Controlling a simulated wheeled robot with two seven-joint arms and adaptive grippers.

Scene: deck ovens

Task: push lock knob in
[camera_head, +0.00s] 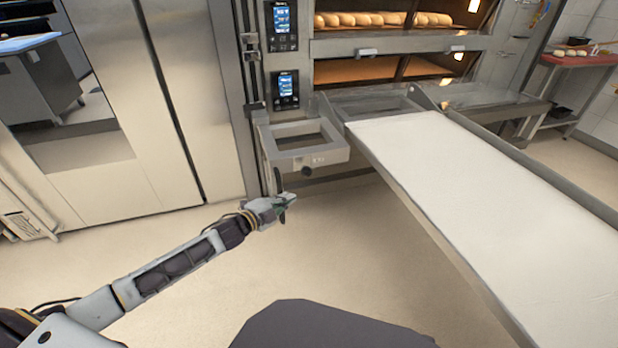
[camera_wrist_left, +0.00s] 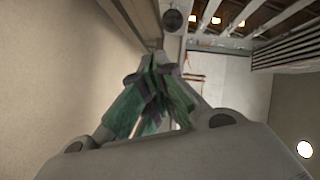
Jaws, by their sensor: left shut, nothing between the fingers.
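A small dark round lock knob (camera_head: 306,171) sits under the front of the grey metal frame (camera_head: 332,153) beside the ovens. In the left wrist view the knob (camera_wrist_left: 172,20) shows as a dark disc just beyond the fingertips. My left gripper (camera_head: 284,202) is below and a little left of the knob, apart from it in the head view. In the left wrist view its green-and-grey fingers (camera_wrist_left: 156,62) are together with nothing held. Whether the knob is in or out is hard to tell. My right gripper is not in view.
A long white loader belt (camera_head: 480,215) slopes from the ovens toward the lower right. Two control panels (camera_head: 286,88) are above the frame. A steel cabinet (camera_head: 175,100) stands at the left. Bread (camera_head: 385,19) lies in the upper oven. The floor (camera_head: 330,245) below the frame is clear.

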